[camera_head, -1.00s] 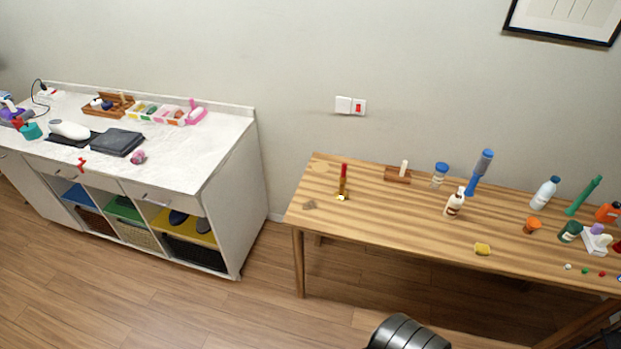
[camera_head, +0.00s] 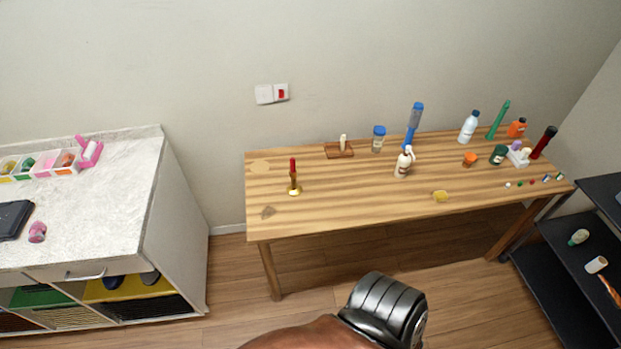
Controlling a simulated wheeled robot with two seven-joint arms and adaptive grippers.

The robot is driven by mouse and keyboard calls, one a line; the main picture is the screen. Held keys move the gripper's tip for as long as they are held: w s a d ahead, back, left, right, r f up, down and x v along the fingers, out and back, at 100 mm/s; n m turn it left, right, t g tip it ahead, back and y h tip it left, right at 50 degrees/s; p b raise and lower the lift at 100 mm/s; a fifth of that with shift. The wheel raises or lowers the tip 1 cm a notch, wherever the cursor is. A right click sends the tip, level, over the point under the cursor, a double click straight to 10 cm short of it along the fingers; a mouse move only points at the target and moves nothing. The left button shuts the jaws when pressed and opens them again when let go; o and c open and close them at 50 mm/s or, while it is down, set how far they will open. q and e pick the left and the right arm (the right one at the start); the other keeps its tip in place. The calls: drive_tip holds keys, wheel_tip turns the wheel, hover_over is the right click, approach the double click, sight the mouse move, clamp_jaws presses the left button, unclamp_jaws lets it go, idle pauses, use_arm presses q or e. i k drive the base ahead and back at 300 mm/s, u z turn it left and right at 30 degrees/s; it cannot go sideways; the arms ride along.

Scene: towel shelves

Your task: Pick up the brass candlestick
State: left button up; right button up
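The brass candlestick (camera_head: 294,188) stands upright near the left end of the wooden table (camera_head: 340,210). It has a round brass base, and a red candle (camera_head: 293,167) rises from it. Nothing is touching it and its near side is unobstructed. Neither of my grippers shows in the head view, so their state is hidden.
A white cabinet (camera_head: 180,220) stands left, a dark shelf (camera_head: 560,250) right. Floor shows between cabinet and table.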

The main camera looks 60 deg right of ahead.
sight(294, 189)
drive_tip(key=z, duration=0.8)
drive_tip(key=i, duration=0.8)
drive_tip(key=z, duration=0.8)
